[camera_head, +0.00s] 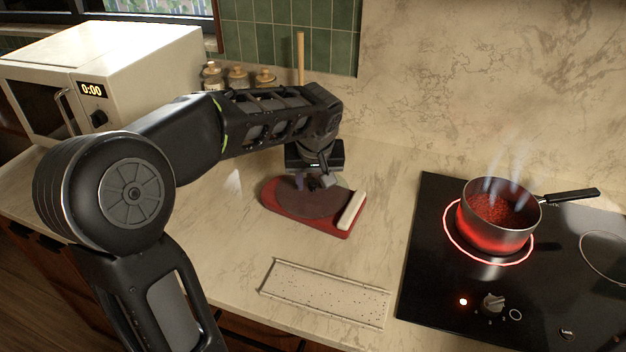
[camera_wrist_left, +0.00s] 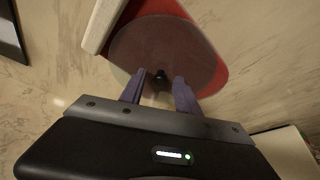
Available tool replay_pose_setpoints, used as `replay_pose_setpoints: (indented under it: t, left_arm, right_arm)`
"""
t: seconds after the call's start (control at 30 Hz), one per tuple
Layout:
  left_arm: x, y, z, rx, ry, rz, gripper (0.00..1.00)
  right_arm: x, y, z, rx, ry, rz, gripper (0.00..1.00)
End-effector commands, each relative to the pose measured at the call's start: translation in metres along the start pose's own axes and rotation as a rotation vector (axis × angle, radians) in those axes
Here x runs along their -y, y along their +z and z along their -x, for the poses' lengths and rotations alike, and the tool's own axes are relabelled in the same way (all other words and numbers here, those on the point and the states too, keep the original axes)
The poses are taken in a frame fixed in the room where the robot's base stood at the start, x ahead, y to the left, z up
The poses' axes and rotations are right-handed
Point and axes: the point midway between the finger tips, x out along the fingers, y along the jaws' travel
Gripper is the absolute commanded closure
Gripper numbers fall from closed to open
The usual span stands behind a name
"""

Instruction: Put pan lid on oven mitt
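A round see-through pan lid (camera_head: 312,203) lies over the red oven mitt (camera_head: 330,227), covering much of it. The mitt has a white cuff (camera_head: 351,209) at its right end. In the left wrist view, the lid (camera_wrist_left: 190,50) shows its small dark knob (camera_wrist_left: 160,75), with red mitt (camera_wrist_left: 212,42) around part of it. My left gripper (camera_head: 316,183) points down over the lid. Its purple fingers (camera_wrist_left: 158,84) are apart, with the knob between or just beyond their tips, and no contact is visible. My right gripper is not in view.
A pan (camera_head: 500,215) of red food steams on a glowing burner of the black hob (camera_head: 420,270) at the right. A white microwave (camera_head: 130,55) and several jars (camera_head: 237,76) stand at the back left. A flat speckled rectangle (camera_head: 325,290) lies in front of the mitt.

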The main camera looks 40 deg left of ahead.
Motion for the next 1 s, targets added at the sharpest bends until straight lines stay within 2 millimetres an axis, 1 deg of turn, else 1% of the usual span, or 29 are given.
replay_pose_setpoints:
  t: [0.17, 0.27, 0.37, 0.7, 0.83, 1.0]
  left_arm:
    - [0.0, -0.002, 0.005, 0.0, 0.0, 0.0, 0.61]
    - [0.0, -0.002, 0.014, -0.003, 0.001, 0.0, 0.61]
    - [-0.001, -0.002, 0.03, -0.004, 0.002, 0.001, 0.61]
    - [-0.001, -0.002, 0.099, -0.003, 0.003, 0.0, 0.61]
    - [0.0, -0.002, 0.116, -0.002, 0.001, 0.001, 0.61]
    - [0.0, -0.001, 0.123, 0.0, 0.0, 0.0, 0.61]
  right_arm:
    - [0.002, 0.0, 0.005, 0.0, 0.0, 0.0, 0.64]
    - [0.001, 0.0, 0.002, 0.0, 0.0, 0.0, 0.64]
    - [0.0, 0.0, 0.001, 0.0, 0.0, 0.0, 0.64]
    - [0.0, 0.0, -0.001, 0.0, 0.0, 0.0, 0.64]
    - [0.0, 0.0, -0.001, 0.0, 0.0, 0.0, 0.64]
    - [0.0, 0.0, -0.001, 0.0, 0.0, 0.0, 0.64]
